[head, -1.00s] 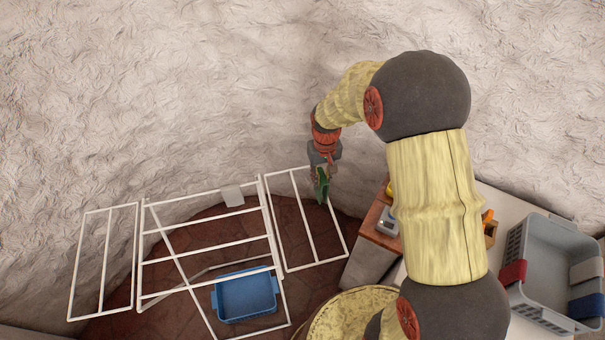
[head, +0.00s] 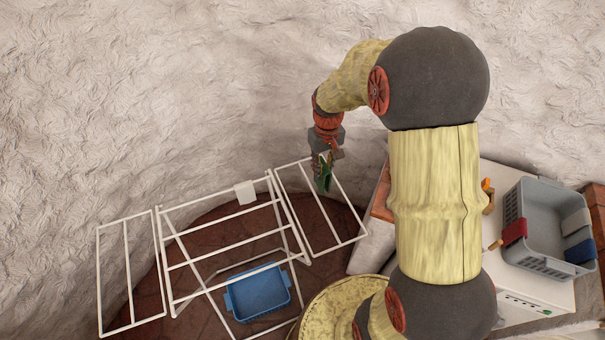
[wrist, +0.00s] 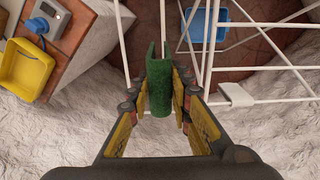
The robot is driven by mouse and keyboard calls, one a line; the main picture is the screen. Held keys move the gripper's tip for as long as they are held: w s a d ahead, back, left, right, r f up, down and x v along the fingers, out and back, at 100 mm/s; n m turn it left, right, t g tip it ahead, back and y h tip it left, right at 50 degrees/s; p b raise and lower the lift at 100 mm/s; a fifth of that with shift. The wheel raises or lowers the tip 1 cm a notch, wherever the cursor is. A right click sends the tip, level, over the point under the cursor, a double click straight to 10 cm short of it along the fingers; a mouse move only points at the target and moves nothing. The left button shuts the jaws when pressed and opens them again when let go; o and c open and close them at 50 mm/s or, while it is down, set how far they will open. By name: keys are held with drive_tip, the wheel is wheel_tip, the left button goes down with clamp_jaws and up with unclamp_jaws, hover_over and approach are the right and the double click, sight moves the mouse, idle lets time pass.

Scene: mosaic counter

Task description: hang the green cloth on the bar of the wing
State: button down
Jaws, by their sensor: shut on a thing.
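The green cloth (wrist: 158,85) is folded over and held between the fingers of my gripper (wrist: 158,100). My gripper is shut on it, and in the head view the cloth (head: 325,177) hangs below the gripper (head: 325,160). The white drying rack (head: 219,225) stands on the floor with a wing at each side. The cloth is near the upper end of the right wing (head: 325,217). In the wrist view a white bar of the rack (wrist: 122,45) passes just left of the cloth. I cannot tell whether the cloth touches a bar.
A white cloth (head: 246,192) hangs on the rack's middle part. A blue basket (head: 258,293) is under the rack. A grey crate (head: 530,222) holding folded cloths stands at the right. A yellow tray (wrist: 24,70) is on a wooden surface. The rough wall is close behind.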

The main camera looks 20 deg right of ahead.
sight(318, 200)
drive_tip(key=shift+a+f+b, duration=0.25)
drive_tip(key=shift+f+b, duration=0.15)
drive_tip(key=shift+f, duration=0.15)
drive_tip(key=shift+a+f+b, duration=0.25)
drive_tip(key=shift+f+b, duration=0.1)
drive_tip(key=shift+f, duration=0.2)
drive_tip(key=shift+d+f+b, duration=0.1)
drive_tip(key=shift+f+b, duration=5.3)
drive_tip(key=shift+f, duration=3.25)
drive_tip(key=c, duration=1.5)
unclamp_jaws()
drive_tip(key=shift+c, duration=0.2)
